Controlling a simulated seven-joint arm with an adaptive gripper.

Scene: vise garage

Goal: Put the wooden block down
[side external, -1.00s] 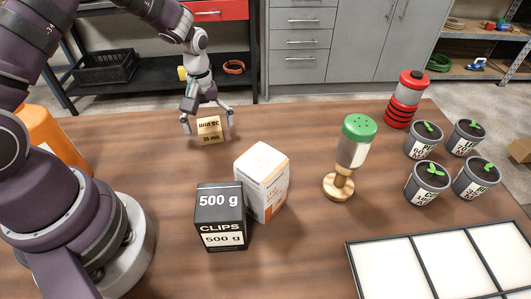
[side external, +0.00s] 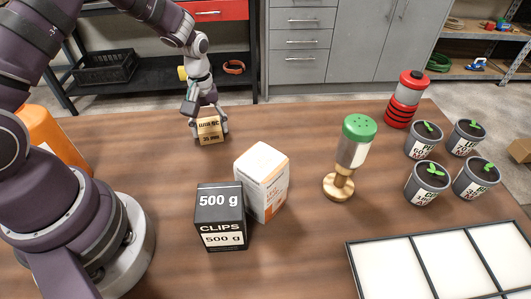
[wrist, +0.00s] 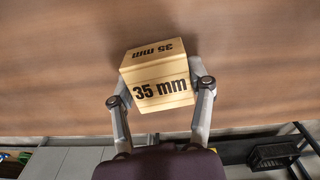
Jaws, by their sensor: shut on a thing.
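The wooden block (side external: 209,131) is at the far left part of the table in the side view, with black lettering on its faces. In the wrist view the wooden block (wrist: 158,77) reads "35 mm" on two faces. My gripper (side external: 211,132) has its fingers on both sides of the block. In the wrist view my gripper (wrist: 160,92) is shut on it. The block looks upright and at or very near the table top (side external: 290,130); I cannot tell whether a small gap lies under it.
A black clips box (side external: 221,217) and a white-orange box (side external: 262,181) stand nearer the camera. A red bottle (side external: 405,98), several potted plants (side external: 427,183) and a divided tray (side external: 432,270) are at right. Table around the block is clear.

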